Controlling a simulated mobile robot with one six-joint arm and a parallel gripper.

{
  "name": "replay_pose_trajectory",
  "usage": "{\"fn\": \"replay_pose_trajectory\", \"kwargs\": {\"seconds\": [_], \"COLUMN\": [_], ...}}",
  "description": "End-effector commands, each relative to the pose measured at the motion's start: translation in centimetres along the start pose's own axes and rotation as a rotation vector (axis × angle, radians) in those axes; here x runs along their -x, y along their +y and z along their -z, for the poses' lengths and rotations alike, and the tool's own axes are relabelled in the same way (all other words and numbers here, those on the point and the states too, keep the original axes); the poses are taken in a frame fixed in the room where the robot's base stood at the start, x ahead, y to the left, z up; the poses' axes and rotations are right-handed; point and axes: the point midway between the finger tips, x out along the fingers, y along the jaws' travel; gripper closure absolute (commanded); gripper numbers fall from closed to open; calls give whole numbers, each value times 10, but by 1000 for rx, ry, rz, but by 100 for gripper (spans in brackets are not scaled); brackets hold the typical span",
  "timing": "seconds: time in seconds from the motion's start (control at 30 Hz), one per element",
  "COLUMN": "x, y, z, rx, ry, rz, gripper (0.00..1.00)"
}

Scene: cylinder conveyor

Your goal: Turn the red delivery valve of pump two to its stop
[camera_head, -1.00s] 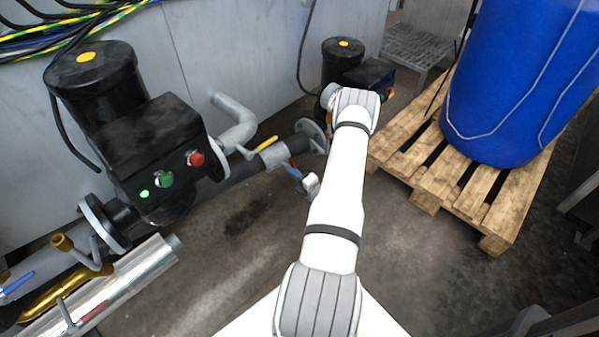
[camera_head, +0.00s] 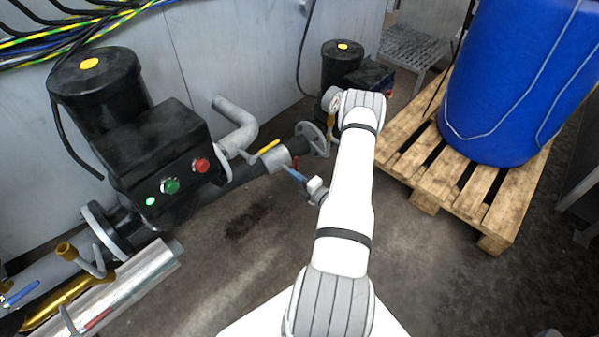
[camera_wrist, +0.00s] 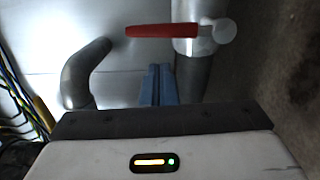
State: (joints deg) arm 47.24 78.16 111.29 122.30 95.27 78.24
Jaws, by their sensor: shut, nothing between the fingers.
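A red valve lever (camera_wrist: 163,31) lies roughly level across the wrist view. Its right end joins a pale round hub (camera_wrist: 223,30) over a grey pipe, and the lever points left, crosswise to that pipe. In the head view only a small red piece of it (camera_head: 296,162) shows beside the pipe. My gripper (camera_wrist: 159,72) has its blue fingers together, empty, below the lever in the picture with a gap between. In the head view my gripper (camera_head: 288,170) is near the pipe joint between the two pumps. No pump number is readable.
A near black pump (camera_head: 150,140) has a lit green lamp and green and red buttons. A yellow lever (camera_head: 268,146) sits on its pipe. A far black pump (camera_head: 343,65) is behind my arm. A wooden pallet (camera_head: 425,180) with a blue drum (camera_head: 505,90) stands right.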

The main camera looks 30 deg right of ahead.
Motion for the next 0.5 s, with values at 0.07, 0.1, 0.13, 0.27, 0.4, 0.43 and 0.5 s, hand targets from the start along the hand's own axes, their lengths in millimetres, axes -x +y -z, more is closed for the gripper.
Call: {"fn": "replay_pose_trajectory", "kwargs": {"seconds": [0.07, 0.1, 0.13, 0.27, 0.4, 0.43, 0.5], "x": [3, 10, 18, 46, 73, 78, 88], "y": [2, 2, 2, 2, 2, 2, 1], "z": [16, 17, 14, 14, 14, 14, 14], "rx": [-6, -6, -5, -4, -5, -5, -3], "ry": [-1, -7, -10, -10, -9, -10, -9], "rz": [3, 4, 4, 3, 3, 3, 2], "gripper": [100, 100, 100, 100, 100, 100, 100]}}
